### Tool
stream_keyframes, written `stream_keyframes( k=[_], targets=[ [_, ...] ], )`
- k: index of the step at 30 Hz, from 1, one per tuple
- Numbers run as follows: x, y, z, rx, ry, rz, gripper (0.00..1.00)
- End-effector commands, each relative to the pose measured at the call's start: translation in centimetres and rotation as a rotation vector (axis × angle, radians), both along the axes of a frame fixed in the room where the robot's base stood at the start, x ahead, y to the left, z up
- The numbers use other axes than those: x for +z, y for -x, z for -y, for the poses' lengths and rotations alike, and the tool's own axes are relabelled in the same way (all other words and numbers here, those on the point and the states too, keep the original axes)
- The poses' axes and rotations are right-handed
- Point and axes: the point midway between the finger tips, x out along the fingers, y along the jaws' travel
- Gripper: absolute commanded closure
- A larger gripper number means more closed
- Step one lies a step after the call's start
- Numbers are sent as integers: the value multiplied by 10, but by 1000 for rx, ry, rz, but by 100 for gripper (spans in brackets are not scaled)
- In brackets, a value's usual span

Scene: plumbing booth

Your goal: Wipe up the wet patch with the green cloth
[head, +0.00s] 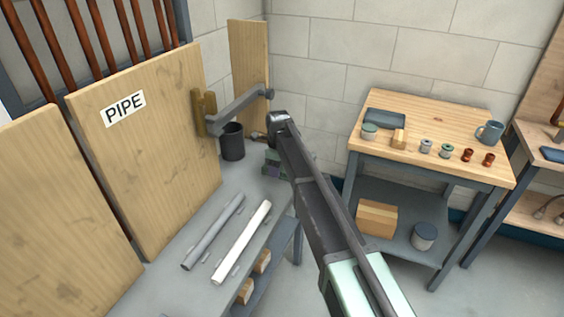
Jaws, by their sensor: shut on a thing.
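My arm reaches up from the bottom edge to a rounded joint over the far end of the grey bench (173,286). My gripper cannot be made out; the arm hides what lies behind it. No wet patch can be made out on the visible bench top.
A grey pipe (213,232) and a white pipe (242,242) lie on the bench. A dark cup (232,142) stands behind them, below a grey bracket arm (240,109).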

Motion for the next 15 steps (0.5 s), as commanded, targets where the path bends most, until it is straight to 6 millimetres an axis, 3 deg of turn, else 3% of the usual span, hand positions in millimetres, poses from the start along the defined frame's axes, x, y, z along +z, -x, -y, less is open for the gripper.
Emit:
stream_keyframes(
  k=[9,15],
  targets=[
    [-1,0,-2,-1,0,1,60],
    [0,-17,5,-1,0,1,60]
  ],
)
